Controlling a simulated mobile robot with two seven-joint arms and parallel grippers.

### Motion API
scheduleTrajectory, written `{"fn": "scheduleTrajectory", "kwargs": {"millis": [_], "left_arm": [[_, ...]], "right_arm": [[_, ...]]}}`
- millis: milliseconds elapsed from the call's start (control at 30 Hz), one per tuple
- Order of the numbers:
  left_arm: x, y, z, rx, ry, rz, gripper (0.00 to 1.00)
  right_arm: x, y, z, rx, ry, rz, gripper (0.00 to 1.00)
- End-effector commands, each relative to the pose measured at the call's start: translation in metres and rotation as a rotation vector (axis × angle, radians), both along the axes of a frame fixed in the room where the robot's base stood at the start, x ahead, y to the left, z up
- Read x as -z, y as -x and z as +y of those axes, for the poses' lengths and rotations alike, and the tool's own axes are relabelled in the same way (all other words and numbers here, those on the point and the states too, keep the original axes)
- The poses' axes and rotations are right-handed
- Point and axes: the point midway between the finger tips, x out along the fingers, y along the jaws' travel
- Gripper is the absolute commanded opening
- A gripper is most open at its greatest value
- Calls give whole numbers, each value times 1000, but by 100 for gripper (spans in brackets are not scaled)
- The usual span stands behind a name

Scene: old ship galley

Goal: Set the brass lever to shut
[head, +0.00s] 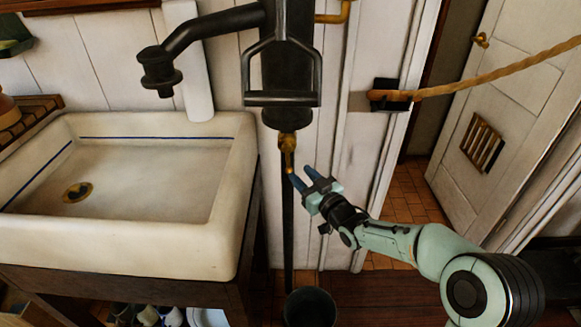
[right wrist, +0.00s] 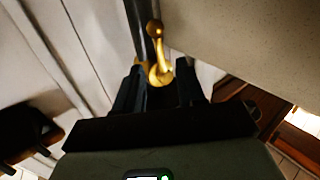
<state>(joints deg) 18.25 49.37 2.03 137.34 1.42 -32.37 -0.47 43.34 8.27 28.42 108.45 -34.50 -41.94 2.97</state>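The brass lever (head: 289,158) hangs down from a small brass fitting (head: 287,141) under the black pump body. My right gripper (head: 300,177) is just below and to the right of the lever in the head view, its blue fingertips apart. In the right wrist view the lever (right wrist: 160,62), with a round knob at one end, shows ahead of my open right gripper (right wrist: 158,82). Its near, curved end appears between the two dark fingers; I cannot tell whether they touch it. My left gripper is not in view.
A white sink (head: 130,235) stands left of the lever. A black pump (head: 288,60) with a spout and frame handle is above. A thin dark pipe (head: 288,240) runs down to a dark bucket (head: 310,307). A rope (head: 490,75) crosses the doorway at right.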

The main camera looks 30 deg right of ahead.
Motion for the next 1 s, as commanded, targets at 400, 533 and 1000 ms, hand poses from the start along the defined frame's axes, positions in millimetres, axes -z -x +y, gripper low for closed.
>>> {"fn": "scheduleTrajectory", "kwargs": {"millis": [400, 533, 1000], "left_arm": [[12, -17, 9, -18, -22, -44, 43], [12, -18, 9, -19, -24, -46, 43], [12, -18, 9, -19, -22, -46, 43]], "right_arm": [[1, -58, 3, -1, -2, 0, 39], [0, -62, 3, 0, -1, 0, 39], [0, -61, 3, 0, -1, 1, 0]]}}
